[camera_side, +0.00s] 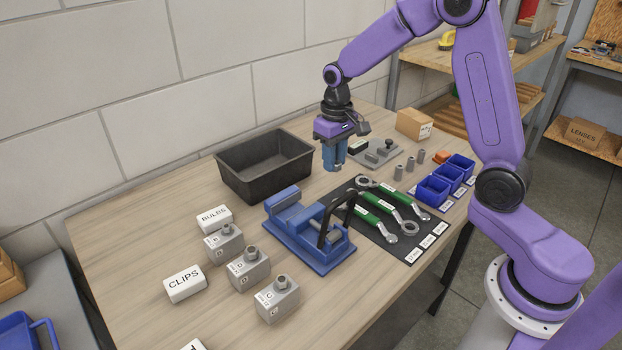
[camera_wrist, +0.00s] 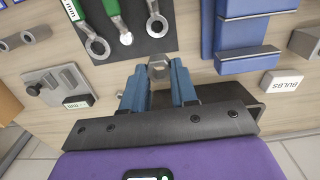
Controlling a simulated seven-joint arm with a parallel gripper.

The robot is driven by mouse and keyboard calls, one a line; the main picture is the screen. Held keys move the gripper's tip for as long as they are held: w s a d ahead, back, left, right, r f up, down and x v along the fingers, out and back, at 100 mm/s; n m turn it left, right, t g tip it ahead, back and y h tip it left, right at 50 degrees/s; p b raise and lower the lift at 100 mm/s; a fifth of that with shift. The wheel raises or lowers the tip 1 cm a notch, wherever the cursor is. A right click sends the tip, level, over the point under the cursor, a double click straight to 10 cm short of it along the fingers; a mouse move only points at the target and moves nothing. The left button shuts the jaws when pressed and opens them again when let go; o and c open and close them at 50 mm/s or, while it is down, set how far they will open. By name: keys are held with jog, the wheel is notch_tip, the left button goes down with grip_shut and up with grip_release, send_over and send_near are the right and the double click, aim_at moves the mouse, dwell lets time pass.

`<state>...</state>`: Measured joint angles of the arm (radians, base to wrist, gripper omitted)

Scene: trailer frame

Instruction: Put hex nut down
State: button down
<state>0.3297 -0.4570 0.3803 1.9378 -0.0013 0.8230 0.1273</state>
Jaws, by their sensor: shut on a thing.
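My gripper (camera_side: 334,168) hangs above the table, fingers down, between the black bin and the tool mat. In the wrist view my gripper (camera_wrist: 158,82) has its blue fingers closed on a grey hex nut (camera_wrist: 158,67), which shows between the fingertips. In the side view the nut is too small or hidden to make out. The nut is held in the air, apart from the table. Grey blocks marked B (camera_side: 224,247), D (camera_side: 248,272) and C (camera_side: 277,302) stand at the front left, each with a nut-like piece on top.
A black bin (camera_side: 238,180) stands behind a blue vise (camera_side: 310,245). Green-handled wrenches (camera_side: 385,207) lie on a dark mat (camera_side: 400,250). A grey fixture (camera_side: 378,155), several grey cylinders (camera_side: 398,172) and small blue bins (camera_side: 434,190) are farther right.

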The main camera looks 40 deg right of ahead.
send_over(311, 188)
notch_tip(311, 188, down, 7)
jog(key=shift+f, duration=1.65)
jog(key=shift+f, duration=0.1)
jog(key=c, duration=0.9)
grip_release()
jog(key=shift+f, duration=0.1)
notch_tip(311, 188, up, 12)
jog(key=shift+f, duration=0.1)
jog(key=shift+r, duration=0.3)
jog(key=shift+c, duration=1)
